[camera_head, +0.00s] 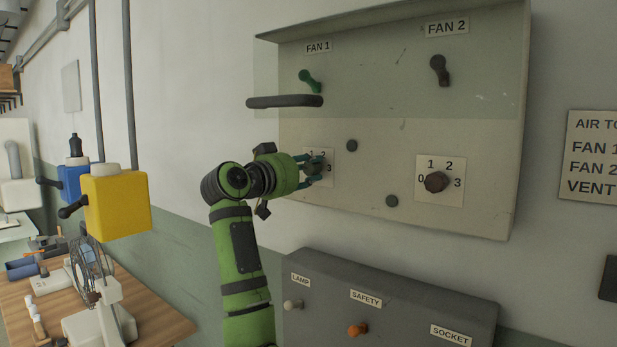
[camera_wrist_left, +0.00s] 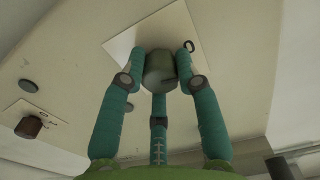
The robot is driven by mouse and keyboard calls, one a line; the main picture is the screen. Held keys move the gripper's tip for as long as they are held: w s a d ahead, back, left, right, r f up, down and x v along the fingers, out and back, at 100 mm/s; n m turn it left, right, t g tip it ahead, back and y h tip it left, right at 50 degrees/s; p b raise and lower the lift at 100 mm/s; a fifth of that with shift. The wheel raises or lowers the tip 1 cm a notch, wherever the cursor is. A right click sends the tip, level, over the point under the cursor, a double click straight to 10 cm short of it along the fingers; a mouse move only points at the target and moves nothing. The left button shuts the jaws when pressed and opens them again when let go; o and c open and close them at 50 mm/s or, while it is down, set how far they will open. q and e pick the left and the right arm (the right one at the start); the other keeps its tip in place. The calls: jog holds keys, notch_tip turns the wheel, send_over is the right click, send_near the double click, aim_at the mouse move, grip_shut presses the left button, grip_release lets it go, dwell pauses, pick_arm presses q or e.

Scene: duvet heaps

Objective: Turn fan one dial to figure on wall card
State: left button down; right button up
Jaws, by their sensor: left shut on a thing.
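In the left wrist view my teal fingers press on both sides of the knob. The wall card (camera_head: 597,150) is at the right edge. It reads AIR TO, FAN 1, FAN 2 and VENT, and its figures are cut off. My right gripper is out of view.
The FAN 2 dial (camera_head: 436,182) sits to the right. A green FAN 1 lever (camera_head: 310,80), a dark FAN 2 lever (camera_head: 440,69) and a dark bar handle (camera_head: 285,101) are above. A grey switch box (camera_head: 400,300) juts out below. Yellow (camera_head: 117,203) and blue boxes are left.

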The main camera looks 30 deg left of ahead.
pick_arm(q)
jog(key=shift+w+f+m+b, duration=0.1)
jog(key=shift+f+m+b, duration=0.5)
jog(key=shift+m, duration=0.3)
jog(key=m, duration=0.2)
jog(key=shift+r+m+b, duration=0.15)
jog(key=shift+m+b, duration=0.25)
jog(key=shift+m, duration=1.2)
jog(key=shift+r+m, duration=0.1)
jog(key=shift+m, duration=1.1)
jog(key=c, duration=0.9)
grip_release()
jog(key=shift+a+r, duration=0.1)
